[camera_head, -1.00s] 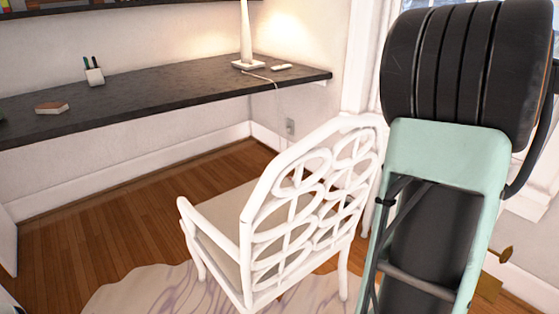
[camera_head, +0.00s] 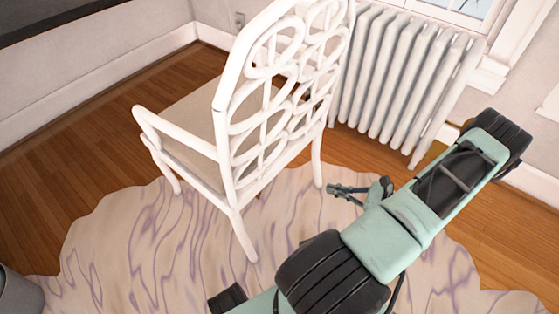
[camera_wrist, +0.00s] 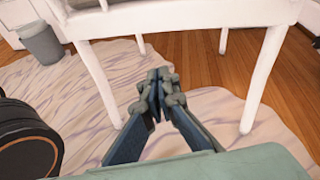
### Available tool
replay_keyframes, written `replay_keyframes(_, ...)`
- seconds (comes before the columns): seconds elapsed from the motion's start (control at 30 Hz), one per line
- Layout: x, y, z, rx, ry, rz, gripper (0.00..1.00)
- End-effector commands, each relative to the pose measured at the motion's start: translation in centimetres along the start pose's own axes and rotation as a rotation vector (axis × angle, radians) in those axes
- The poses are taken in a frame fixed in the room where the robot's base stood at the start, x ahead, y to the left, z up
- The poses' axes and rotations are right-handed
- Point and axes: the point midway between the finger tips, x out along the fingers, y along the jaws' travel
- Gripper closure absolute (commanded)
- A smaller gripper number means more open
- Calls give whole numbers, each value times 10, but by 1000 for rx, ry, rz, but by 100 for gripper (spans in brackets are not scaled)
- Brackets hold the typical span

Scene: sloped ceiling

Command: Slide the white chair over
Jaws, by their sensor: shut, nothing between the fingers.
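The white chair (camera_head: 226,160) stands upright in the head view, its openwork back of looped shapes toward me and its beige seat beyond. Its front legs are on or near the rug's edge. In the wrist view the chair's underside and seat rim (camera_wrist: 190,17) cross the top, with legs to both sides. My gripper (camera_head: 334,189) is low, just right of the chair's rear right leg in the head view. In the wrist view my gripper (camera_wrist: 158,78) is shut and empty, pointing between the legs below seat level. I see no clear contact with the chair.
A white radiator (camera_head: 395,85) stands against the wall behind and right of the chair. A pale, purple-veined rug (camera_head: 150,245) lies under it. A grey bin (camera_head: 18,292) is at lower left, also in the wrist view (camera_wrist: 40,42). Wood floor left of the chair is clear.

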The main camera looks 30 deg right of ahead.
Motion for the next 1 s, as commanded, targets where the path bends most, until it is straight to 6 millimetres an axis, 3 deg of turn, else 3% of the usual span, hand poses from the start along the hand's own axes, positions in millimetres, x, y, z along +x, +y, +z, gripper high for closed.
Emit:
replay_keyframes(0.2,8,8,15,114,-251,-142,100)
replay_keyframes(0.43,22,5,25,131,-302,-167,100)
replay_keyframes(0.8,98,-8,47,131,-298,-163,100)
replay_keyframes(1.0,127,-14,55,130,-297,-165,100)
